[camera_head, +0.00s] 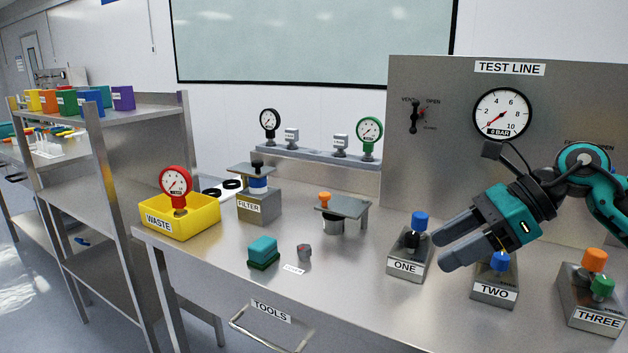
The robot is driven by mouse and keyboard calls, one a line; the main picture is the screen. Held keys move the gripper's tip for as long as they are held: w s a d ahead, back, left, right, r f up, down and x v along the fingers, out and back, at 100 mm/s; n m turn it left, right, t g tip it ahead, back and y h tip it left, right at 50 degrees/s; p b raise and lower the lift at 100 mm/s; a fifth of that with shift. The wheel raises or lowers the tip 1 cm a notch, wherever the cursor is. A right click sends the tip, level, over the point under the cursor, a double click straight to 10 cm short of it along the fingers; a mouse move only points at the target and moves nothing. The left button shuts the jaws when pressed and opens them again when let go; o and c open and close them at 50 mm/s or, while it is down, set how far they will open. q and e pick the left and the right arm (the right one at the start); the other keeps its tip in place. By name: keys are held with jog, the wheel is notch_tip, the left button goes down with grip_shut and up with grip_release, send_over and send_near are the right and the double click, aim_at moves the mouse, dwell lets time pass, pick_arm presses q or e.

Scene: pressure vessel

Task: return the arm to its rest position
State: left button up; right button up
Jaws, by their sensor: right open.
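My right gripper (447,250) comes in from the right in the head view. Its two grey fingers point left and are spread apart with nothing between them. It hangs above the table (330,300), in front of the TEST LINE panel, between the block marked ONE (407,267) and the block marked TWO (495,292). Its lower finger partly overlaps the space just left of the blue knob on TWO. I cannot tell its exact height above the blocks. My left gripper is not in view.
The block marked THREE (592,300) stands at the right. The TEST LINE panel (440,170) rises behind. A yellow WASTE bin (200,222) holding a red gauge, a FILTER block (258,207) and a teal-topped sponge (263,250) stand farther left. The table's front middle is clear.

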jog(key=s+a+r+m+t+y, duration=0.1)
jog(key=a+r+m+t+y, duration=0.25)
jog(key=a+m+y, duration=0.6)
jog(key=d+f+m+t+h, duration=0.5)
jog(key=m+h, duration=0.4)
jog(key=m, duration=0.6)
jog(key=d+f+m+t+h, duration=0.2)
jog(key=f+m+t+h, duration=0.6)
jog(key=m, duration=0.6)
jog(key=s+d+f+m+g+h, duration=0.1)
jog(key=s+f+m+g, duration=0.55)
jog(key=s, duration=0.65)
jog(key=s+f+m+g+h, duration=0.1)
jog(key=s+f+m+g, duration=0.3)
jog(key=s+f+g, duration=0.6)
jog(key=w+a+f+t+y, duration=0.1)
jog(key=w+a+f+t, duration=0.1)
jog(key=w+f+t, duration=0.3)
jog(key=shift+a+f+n+t+y, duration=0.4)
jog(key=shift+f+t, duration=1.4)
jog(key=shift+f, duration=1)
